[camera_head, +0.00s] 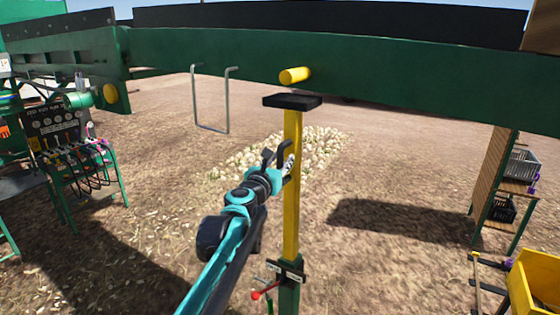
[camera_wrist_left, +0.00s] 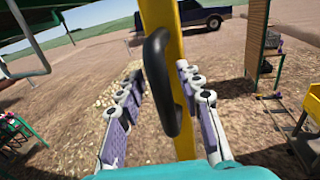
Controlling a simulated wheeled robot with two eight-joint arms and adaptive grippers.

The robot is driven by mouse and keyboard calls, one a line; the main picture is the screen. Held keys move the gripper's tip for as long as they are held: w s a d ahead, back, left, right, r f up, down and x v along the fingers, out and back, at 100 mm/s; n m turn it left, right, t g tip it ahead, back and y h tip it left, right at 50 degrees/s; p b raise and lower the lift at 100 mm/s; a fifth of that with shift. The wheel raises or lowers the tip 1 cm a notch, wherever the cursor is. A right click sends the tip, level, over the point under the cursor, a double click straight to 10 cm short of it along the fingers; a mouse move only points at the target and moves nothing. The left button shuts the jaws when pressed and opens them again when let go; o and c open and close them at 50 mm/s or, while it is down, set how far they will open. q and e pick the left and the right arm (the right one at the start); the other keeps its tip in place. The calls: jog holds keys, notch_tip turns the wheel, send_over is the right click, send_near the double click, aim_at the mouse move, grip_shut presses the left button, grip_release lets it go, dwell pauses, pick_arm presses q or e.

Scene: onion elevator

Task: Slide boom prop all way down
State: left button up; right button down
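The boom prop is a yellow upright post (camera_head: 292,200) with a flat black plate (camera_head: 292,101) on top. The plate is just below the green boom (camera_head: 400,75); I cannot tell if they touch. The post's lower end enters a green sleeve (camera_head: 289,298) with a red-tipped lever (camera_head: 264,291) beside it. My left gripper (camera_head: 281,165) is at the post's mid-height. In the left wrist view a black loop handle (camera_wrist_left: 158,80) stands on the post, between the spread fingers of the left gripper (camera_wrist_left: 160,88). No clear grip on it shows. My right gripper is not in view.
A yellow peg (camera_head: 295,75) sticks out of the boom above the plate. A hose and control stand (camera_head: 75,150) is at the left. A shelf rack (camera_head: 500,190) and a yellow bin (camera_head: 535,285) are at the right. The ground around the post is mostly clear.

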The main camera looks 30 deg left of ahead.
pick_arm(q)
grip_shut()
notch_tip(320, 180, down, 30)
jog(key=b, duration=1.9)
jog(key=shift+f, duration=0.2)
jog(key=shift+s+d, duration=0.1)
jog(key=shift+s, duration=0.05)
jog(key=shift+o, duration=1.5)
grip_release()
jog(key=shift+f, duration=0.1)
jog(key=s+d, duration=0.1)
jog(key=s, duration=1)
jog(key=shift+s+d, duration=0.15)
jog(key=shift+s, duration=0.25)
